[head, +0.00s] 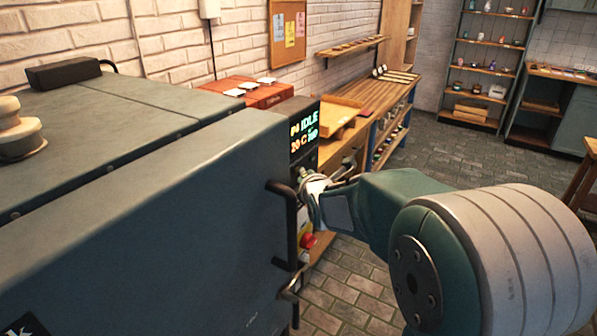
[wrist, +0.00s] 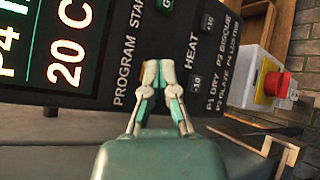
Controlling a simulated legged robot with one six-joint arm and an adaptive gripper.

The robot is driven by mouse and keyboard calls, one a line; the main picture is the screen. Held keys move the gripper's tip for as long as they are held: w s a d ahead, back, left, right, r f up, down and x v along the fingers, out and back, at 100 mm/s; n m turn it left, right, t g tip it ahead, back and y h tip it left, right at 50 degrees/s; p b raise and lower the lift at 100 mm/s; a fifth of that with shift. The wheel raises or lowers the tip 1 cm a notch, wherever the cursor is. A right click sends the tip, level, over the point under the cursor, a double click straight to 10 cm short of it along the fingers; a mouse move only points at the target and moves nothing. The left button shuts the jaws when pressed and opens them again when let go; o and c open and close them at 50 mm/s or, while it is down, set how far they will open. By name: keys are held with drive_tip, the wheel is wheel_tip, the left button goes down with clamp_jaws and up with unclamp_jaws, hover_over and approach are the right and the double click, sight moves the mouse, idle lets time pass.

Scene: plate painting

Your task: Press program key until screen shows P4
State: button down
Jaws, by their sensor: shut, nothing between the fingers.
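The kiln's dark control panel (wrist: 215,45) fills the upper part of the wrist view, turned on its side. Its screen (wrist: 55,45) reads P4 and 20 C there, with the rest cut off. In the head view the screen (head: 305,130) shows IDLE and 20 C. My gripper (wrist: 158,75) is shut and empty, its fingertips at the panel between the PROGRAM and HEAT labels. The program key is not visible and may be behind the fingertips. I cannot tell whether they touch the panel. In the head view my gripper (head: 308,183) is beside the panel, below the screen.
A red stop button (wrist: 277,84) on a yellow and white box is to the right of the panel in the wrist view. The large grey kiln (head: 150,210) with a dark door handle (head: 285,225) fills the left of the head view. A wooden workbench (head: 375,95) stands behind.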

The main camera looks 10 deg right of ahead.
drive_tip(key=shift+s+d, duration=0.55)
drive_tip(key=shift+s+d, duration=0.1)
drive_tip(key=s+d, duration=0.3)
drive_tip(key=shift+s+d, duration=0.2)
idle(0.5)
idle(0.5)
